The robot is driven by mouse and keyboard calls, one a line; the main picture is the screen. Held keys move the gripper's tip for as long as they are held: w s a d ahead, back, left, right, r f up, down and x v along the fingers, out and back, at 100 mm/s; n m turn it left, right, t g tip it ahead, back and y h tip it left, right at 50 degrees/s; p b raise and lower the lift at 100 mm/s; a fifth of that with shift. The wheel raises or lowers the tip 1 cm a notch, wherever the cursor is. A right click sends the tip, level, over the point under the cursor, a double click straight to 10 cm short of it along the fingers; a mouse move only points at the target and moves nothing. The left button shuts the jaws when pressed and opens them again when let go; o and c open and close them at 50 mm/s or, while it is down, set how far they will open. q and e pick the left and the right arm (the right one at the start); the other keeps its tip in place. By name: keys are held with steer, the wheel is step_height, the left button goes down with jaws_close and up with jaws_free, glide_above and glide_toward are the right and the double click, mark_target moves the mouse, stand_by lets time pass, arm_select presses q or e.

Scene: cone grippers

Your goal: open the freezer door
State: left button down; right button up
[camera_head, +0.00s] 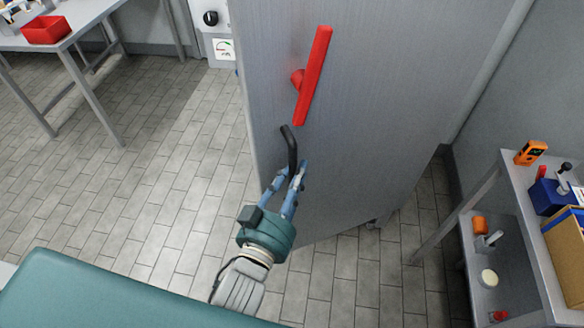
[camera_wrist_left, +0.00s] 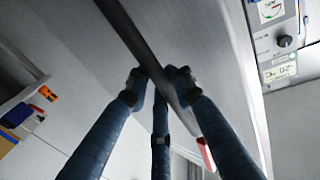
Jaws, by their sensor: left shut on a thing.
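The freezer shows in the head view as a tall grey metal panel, its door (camera_head: 350,130). A black curved handle (camera_head: 289,140) is on its left part, below a red bar (camera_head: 313,75). My left gripper (camera_head: 291,170) has blue fingers shut on the lower part of the black handle. In the left wrist view the dark handle (camera_wrist_left: 135,35) runs diagonally between the blue fingertips (camera_wrist_left: 160,82), and a bit of the red bar (camera_wrist_left: 206,154) shows behind. I cannot tell whether the door stands ajar. My right gripper is out of view.
A table (camera_head: 88,22) with a red bin (camera_head: 45,29) stands at the upper left. A shelf unit (camera_head: 522,222) with an orange device (camera_head: 531,152) and a blue box (camera_head: 550,196) stands at the right. The tiled floor (camera_head: 150,150) left of the door is clear.

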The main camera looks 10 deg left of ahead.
arm_select(q)
steer(key=c, duration=1.8)
jaws_free()
steer(key=shift+c, duration=0.2)
steer(key=shift+o, duration=1.3)
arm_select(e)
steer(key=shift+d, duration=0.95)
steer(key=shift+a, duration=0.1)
arm_select(q)
steer(key=s+a, duration=0.1)
steer(key=s, duration=1.1)
steer(key=shift+a, duration=0.3)
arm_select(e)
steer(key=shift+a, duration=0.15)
arm_select(q)
steer(key=shift+c, duration=0.3)
